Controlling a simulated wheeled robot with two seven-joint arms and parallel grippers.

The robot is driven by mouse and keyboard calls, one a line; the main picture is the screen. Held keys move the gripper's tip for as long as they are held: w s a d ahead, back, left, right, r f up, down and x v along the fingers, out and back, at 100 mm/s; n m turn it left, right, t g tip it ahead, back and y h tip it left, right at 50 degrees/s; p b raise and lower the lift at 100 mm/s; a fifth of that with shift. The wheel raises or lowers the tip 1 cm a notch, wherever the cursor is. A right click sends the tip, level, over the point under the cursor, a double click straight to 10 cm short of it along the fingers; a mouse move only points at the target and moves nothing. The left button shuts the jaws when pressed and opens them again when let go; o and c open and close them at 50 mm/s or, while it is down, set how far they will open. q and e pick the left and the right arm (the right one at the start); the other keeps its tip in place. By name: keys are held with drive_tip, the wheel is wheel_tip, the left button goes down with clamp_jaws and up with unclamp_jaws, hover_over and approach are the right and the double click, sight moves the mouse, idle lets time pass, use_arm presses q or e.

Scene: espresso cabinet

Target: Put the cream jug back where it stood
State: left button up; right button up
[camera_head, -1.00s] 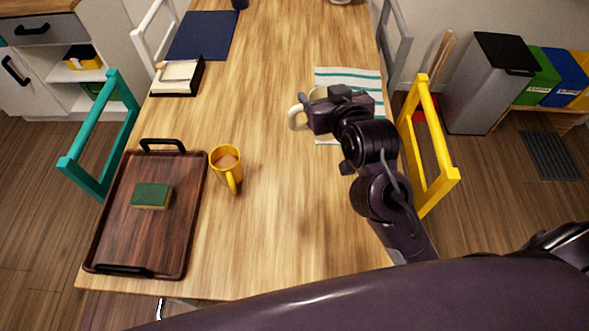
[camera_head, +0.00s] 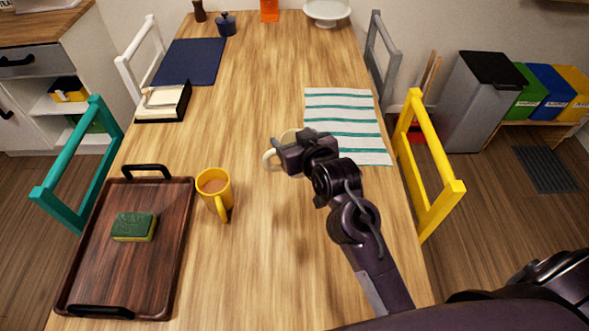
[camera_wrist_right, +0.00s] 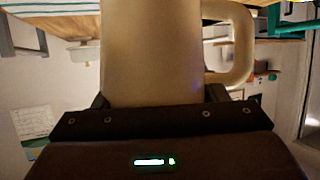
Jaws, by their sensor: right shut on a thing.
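The cream jug (camera_head: 270,158) is mostly hidden behind my right gripper (camera_head: 290,150) in the head view; its handle shows at the left. In the right wrist view the jug (camera_wrist_right: 150,50) fills the middle, with its handle (camera_wrist_right: 240,45) at the right. My right gripper is shut on the jug. The jug is over the table, left of the striped cloth (camera_head: 345,113); I cannot tell exactly how high it is. My left gripper is not in view.
A yellow mug (camera_head: 214,190) with a brown drink stands left of my right arm. A dark wooden tray (camera_head: 170,250) with a sponge (camera_head: 134,227) lies at the left. A blue mat (camera_head: 190,62) and a napkin holder (camera_head: 165,100) lie farther back. The table's middle is clear.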

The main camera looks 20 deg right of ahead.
wheel_tip(320, 180, down, 10)
drive_tip(key=shift+f, duration=0.1)
idle(0.4)
drive_tip(key=shift+f, duration=0.1)
drive_tip(key=o, duration=1.1)
drive_tip(key=shift+s, duration=0.15)
drive_tip(key=shift+b+v, duration=0.3)
drive_tip(key=shift+v, duration=5.65)
